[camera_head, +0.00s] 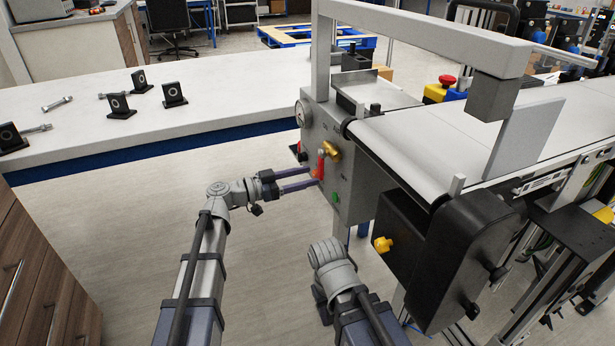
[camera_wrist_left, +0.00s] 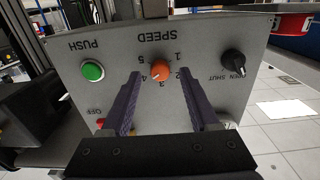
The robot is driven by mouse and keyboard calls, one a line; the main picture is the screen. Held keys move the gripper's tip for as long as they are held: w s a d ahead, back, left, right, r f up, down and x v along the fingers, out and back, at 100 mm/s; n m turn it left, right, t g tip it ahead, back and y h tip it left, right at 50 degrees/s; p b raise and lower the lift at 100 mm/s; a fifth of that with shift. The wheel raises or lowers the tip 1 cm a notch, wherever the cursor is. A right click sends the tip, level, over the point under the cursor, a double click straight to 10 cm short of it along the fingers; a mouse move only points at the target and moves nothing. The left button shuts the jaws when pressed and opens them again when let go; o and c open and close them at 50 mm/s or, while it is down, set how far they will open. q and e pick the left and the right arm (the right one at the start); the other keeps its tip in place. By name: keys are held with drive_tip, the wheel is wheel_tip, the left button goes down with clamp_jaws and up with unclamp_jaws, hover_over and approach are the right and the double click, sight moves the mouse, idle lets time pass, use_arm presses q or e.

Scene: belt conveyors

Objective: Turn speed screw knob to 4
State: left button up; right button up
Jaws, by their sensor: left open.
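The orange speed knob (camera_wrist_left: 160,71) sits on the grey control panel (camera_wrist_left: 190,40), ringed by numbers 1 to 5 that appear upside down in the left wrist view. A pale mark shows on the knob, but its exact setting is too small to read surely. My left gripper (camera_wrist_left: 164,78) is open, its two dark fingers pointing at the panel on either side of the knob, with gaps to it. The head view also shows the left gripper (camera_head: 315,177) close to the panel face (camera_head: 343,185). My right forearm shows at lower centre; its gripper is not visible.
A green button (camera_wrist_left: 92,71) and a black OPEN/SHUT knob (camera_wrist_left: 233,63) flank the speed knob. The conveyor belt (camera_head: 430,140) runs behind the panel. A white table (camera_head: 215,95) with several black blocks and bolts stands at left. The floor between is clear.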

use_arm(q)
drive_tip(key=v, duration=0.6)
drive_tip(key=shift+s+a, duration=0.15)
drive_tip(key=shift+a, duration=0.1)
drive_tip(key=s+d+f+n+g+y, duration=0.1)
drive_tip(key=s+d+f+g+y, duration=0.25)
drive_tip(key=s+f, duration=0.3)
drive_tip(key=s+d+f+n+g+y, duration=0.2)
drive_tip(key=s+d+f+y, duration=0.1)
drive_tip(key=s+d+f, duration=0.3)
drive_tip(key=s+a+f+n+g+y, duration=0.2)
drive_tip(key=s+a+f+n+y, duration=0.4)
drive_tip(key=s+a+f+y, duration=0.4)
wheel_tip(320, 180, up, 35)
drive_tip(key=s+d+y+p, duration=0.1)
drive_tip(key=d+p, duration=0.1)
drive_tip(key=p, duration=3.2)
drive_tip(key=shift+s+f+n, duration=0.2)
drive_tip(key=shift+n, duration=0.2)
